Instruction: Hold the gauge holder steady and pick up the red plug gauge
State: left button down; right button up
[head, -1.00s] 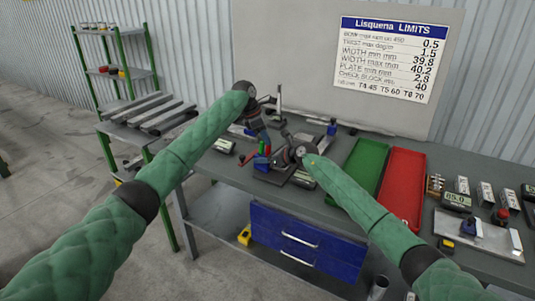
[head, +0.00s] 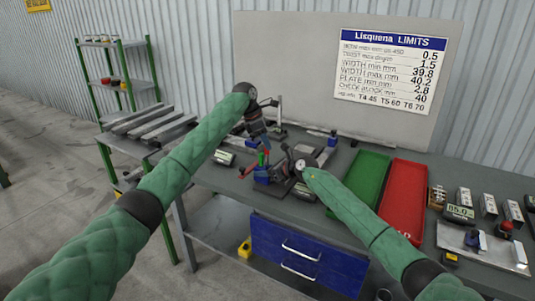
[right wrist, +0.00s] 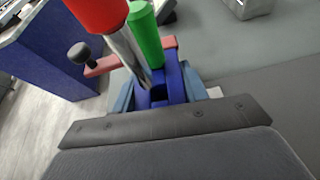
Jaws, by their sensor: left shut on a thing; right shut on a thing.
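The red plug gauge (right wrist: 100,12) has a red handle and a bright metal shaft in the right wrist view. Its shaft slants down to the blue gauge holder (right wrist: 174,84); I cannot tell how deep it sits. A green-handled gauge (right wrist: 146,35) stands right beside it. In the head view, my left gripper (head: 263,148) comes down from above and is shut at the red gauge (head: 261,159), its fingertips small and partly hidden. My right gripper (head: 281,172) is low on the right side, shut on the holder (head: 262,177).
A green tray (head: 362,178) and a red tray (head: 404,200) lie to the right. Small gauges and blocks (head: 488,205) stand at the far right. A display unit (head: 222,158) lies left of the holder. A red bar with a black knob (right wrist: 79,51) juts from the holder.

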pick_arm(q)
jog(key=shift+d+r, duration=0.1)
jog(key=shift+r, duration=1.7)
pick_arm(e)
jog(key=shift+a+f, duration=0.1)
jog(key=shift+f, duration=0.05)
pick_arm(q)
jog(key=shift+w, duration=0.1)
pick_arm(e)
jog(key=o, duration=0.9)
pick_arm(q)
jog(key=shift+w+f, duration=0.1)
jog(key=shift+f, duration=0.05)
pick_arm(e)
jog(key=shift+o, duration=1.2)
jog(key=shift+w, duration=0.1)
